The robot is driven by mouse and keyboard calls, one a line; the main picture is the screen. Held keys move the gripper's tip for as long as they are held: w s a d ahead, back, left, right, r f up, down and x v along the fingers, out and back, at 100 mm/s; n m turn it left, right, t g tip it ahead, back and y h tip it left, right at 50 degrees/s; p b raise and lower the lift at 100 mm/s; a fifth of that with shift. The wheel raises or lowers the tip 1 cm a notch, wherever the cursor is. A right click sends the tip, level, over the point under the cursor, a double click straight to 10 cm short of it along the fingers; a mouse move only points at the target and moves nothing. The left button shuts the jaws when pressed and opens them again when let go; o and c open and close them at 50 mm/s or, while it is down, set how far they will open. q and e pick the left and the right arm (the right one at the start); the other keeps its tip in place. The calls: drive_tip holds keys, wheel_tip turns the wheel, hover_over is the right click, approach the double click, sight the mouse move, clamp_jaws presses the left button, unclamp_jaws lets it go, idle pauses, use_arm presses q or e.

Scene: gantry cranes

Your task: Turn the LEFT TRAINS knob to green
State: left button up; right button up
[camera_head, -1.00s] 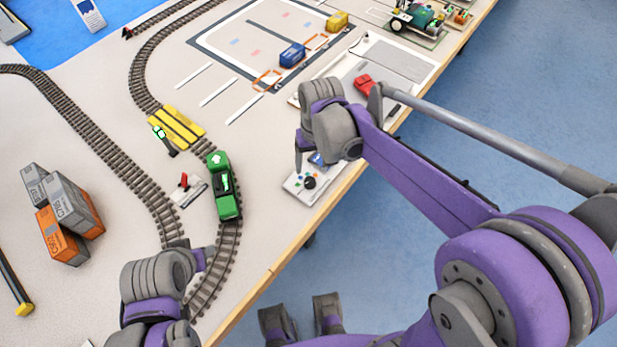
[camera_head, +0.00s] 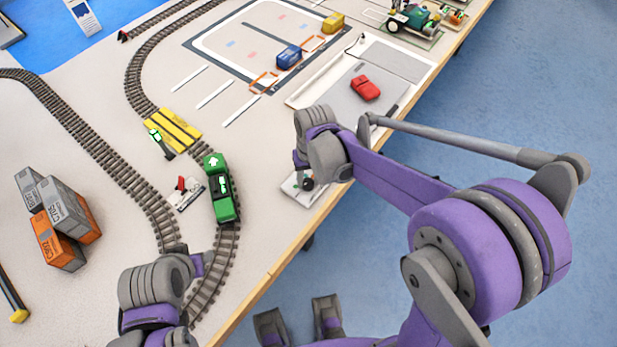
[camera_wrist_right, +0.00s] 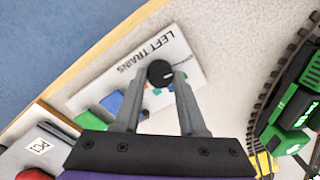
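The LEFT TRAINS panel (camera_wrist_right: 190,70) is a white plate near the table edge; it also shows in the head view (camera_head: 291,193), partly covered by my right arm. Its round black knob (camera_wrist_right: 160,73) has a short white mark pointing right in the wrist view. Small coloured dots beside the knob are partly hidden. My right gripper (camera_wrist_right: 160,78) is open, with one fingertip on each side of the knob and visible gaps between; I cannot tell its height. My left gripper (camera_head: 207,258) is over the track at lower left, its opening unclear.
A green locomotive (camera_head: 219,190) stands on the track left of the panel. A small plate with a red lever (camera_head: 182,184) lies beside it. A red object (camera_head: 366,88) lies on a grey tray beyond my right arm.

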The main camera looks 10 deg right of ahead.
clamp_jaws()
use_arm(q)
drive_tip(key=shift+f, duration=0.1)
use_arm(e)
drive_tip(key=shift+m, duration=0.3)
use_arm(q)
drive_tip(key=shift+f+b, duration=0.25)
drive_tip(key=shift+b, duration=0.1)
use_arm(e)
drive_tip(key=m, duration=0.3)
drive_tip(key=shift+m, duration=0.3)
use_arm(q)
drive_tip(key=shift+f, duration=0.15)
use_arm(e)
drive_tip(key=shift+m, duration=1.7)
use_arm(q)
drive_tip(key=shift+s, duration=0.1)
use_arm(e)
drive_tip(key=o, duration=0.7)
unclamp_jaws()
